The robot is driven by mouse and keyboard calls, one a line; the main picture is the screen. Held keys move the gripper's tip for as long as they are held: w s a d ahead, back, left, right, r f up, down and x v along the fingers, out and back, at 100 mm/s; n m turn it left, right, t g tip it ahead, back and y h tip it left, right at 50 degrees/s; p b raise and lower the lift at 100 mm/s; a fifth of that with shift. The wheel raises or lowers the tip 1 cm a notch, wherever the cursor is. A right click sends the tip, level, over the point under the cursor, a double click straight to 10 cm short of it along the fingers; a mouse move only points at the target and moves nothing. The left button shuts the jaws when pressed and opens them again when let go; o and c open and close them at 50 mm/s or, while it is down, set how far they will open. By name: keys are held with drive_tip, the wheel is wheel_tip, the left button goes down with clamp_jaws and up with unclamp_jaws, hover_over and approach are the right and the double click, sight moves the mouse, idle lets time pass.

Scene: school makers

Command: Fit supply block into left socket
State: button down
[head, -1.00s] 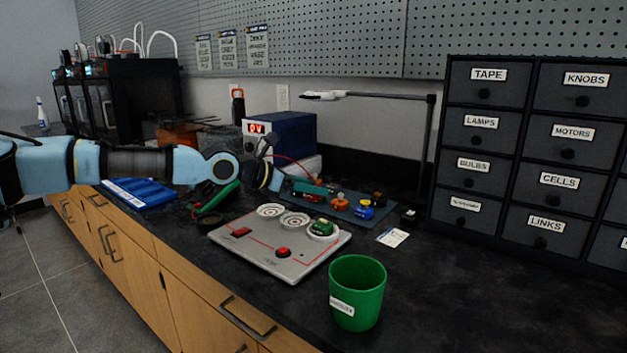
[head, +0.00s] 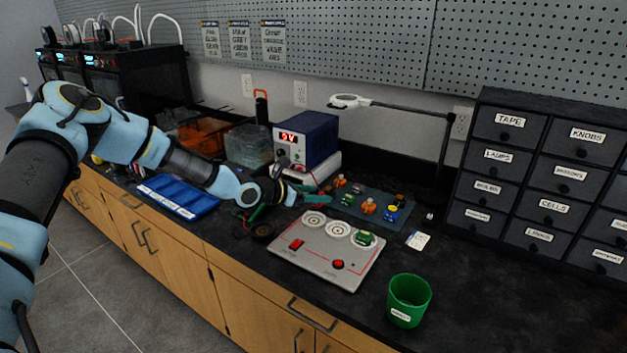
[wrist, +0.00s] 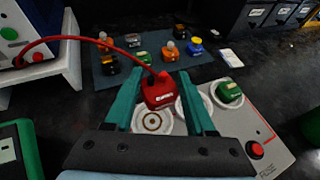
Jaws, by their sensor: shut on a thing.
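My gripper (wrist: 160,78) is shut on a red supply block (wrist: 159,92) with a white label. A red cable runs from the block to the upper left. The block is held beside the left socket (wrist: 152,121), a white ring with a tan centre that is empty; its exact height is unclear. In the head view my gripper (head: 314,197) is just behind the left socket (head: 313,220), and the block is hidden or too small to tell. The grey board (head: 322,265) has an empty middle socket (head: 338,231) and a green block (head: 364,238) in its right socket.
A mat (head: 345,212) with several small parts lies behind the board. A power supply (head: 308,138) stands back left, a blue tray (head: 178,196) left. A green cup (head: 408,300) stands front right and a card (head: 417,241) lies right. The counter right of the cup is clear.

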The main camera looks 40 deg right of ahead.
sight(312, 221)
drive_tip(key=shift+w+a+r+p, duration=0.3)
drive_tip(key=shift+a+p, duration=0.05)
drive_tip(key=shift+p, duration=0.05)
drive_tip(key=shift+w+a+f, duration=0.1)
drive_tip(key=shift+f, duration=0.2)
drive_tip(key=shift+f+b, duration=1.85)
drive_tip(key=shift+f, duration=0.85)
drive_tip(key=shift+f+b, duration=0.4)
drive_tip(key=shift+f, duration=0.2)
drive_tip(key=c, duration=0.5)
unclamp_jaws()
